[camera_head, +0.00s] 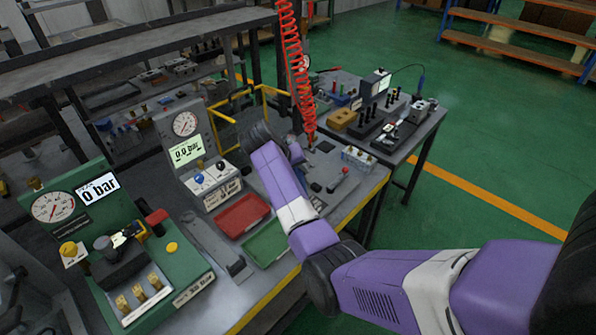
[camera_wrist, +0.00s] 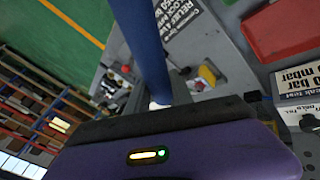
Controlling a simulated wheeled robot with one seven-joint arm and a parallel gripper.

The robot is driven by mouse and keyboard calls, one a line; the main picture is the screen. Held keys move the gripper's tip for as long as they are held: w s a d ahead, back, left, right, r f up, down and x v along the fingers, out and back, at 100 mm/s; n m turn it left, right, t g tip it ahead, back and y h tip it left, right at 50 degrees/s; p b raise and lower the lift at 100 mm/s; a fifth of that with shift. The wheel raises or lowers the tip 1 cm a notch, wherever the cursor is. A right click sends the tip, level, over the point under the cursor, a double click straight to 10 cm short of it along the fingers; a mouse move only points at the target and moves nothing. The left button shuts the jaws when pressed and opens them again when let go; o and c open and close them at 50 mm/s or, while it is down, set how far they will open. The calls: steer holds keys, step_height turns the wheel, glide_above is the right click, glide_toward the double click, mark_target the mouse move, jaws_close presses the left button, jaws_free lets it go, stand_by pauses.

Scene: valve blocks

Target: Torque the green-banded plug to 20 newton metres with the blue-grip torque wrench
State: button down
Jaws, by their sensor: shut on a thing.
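In the wrist view my gripper (camera_wrist: 162,106) is shut on a blue cylindrical grip, which I take to be the blue-grip torque wrench (camera_wrist: 146,48). The grip runs from the top edge of that view down to the gripper. The wrench's head and any scale are out of view. In the head view my purple arm reaches over the bench, and its own links hide the gripper and the wrench. Several brass plugs (camera_head: 139,292) stand on the green test stand at the front left. I cannot make out a green band on any plug.
A red tray (camera_head: 241,215) and a green tray (camera_head: 266,243) lie on the bench beside my arm. A gauge panel (camera_head: 186,135) reading 0.0 bar stands behind them. The green stand's display (camera_head: 97,189) reads 0 bar. A coiled red hose (camera_head: 294,60) hangs over the bench.

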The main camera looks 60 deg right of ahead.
steer(key=shift+f+b, duration=1.35)
steer(key=shift+f, duration=0.9)
steer(key=shift+f+b, duration=0.5)
steer(key=shift+f, duration=0.75)
steer(key=shift+w, duration=0.15)
stand_by(0.4)
steer(key=shift+w+a+f+m+g+b, duration=0.1)
steer(key=shift+w+a+m+g+b, duration=0.5)
steer(key=shift+b, duration=0.65)
steer(key=shift+w+m, duration=0.3)
steer(key=shift+w, duration=0.05)
steer(key=shift+w+a+b, duration=0.1)
steer(key=shift+b, duration=0.3)
steer(key=shift+w+a+m+g+b, duration=0.35)
steer(key=shift+w+m+b, duration=0.4)
steer(key=shift+b, duration=0.65)
steer(key=shift+w+a+y+b, duration=0.1)
steer(key=shift+w+y+b, duration=0.2)
steer(key=shift+b, duration=0.15)
